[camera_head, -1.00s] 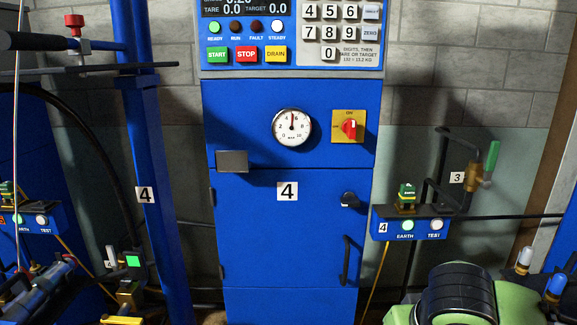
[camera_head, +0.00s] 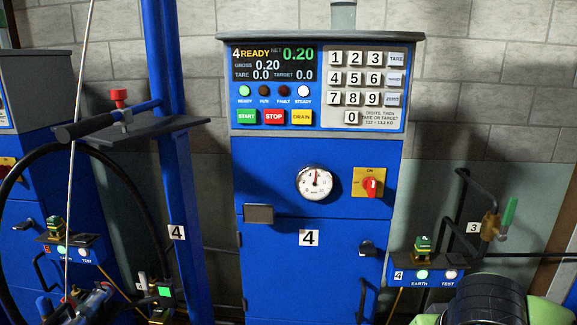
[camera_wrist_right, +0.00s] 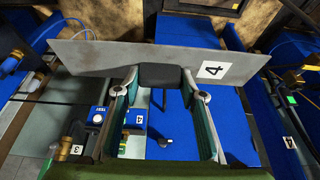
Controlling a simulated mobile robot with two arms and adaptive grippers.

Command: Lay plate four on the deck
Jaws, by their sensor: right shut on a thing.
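Plate four is a flat grey plate (camera_wrist_right: 100,58) with a white label 4 at its right end. It spans the upper part of the right wrist view. My right gripper (camera_wrist_right: 160,78) is shut on the dark block at the middle of the plate, one finger on each side. Neither the plate nor the right gripper's fingers show in the head view. I cannot make out the deck for certain in either view. My left gripper is not in view.
A blue cabinet (camera_head: 270,240) marked 4 stands ahead; its display (camera_head: 272,64) reads READY and 0.20. A blue post (camera_head: 177,185) marked 4, with a shelf and black bar, stands left. A small blue box (camera_head: 437,276) with lamps sits right. A black hose curves at far left.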

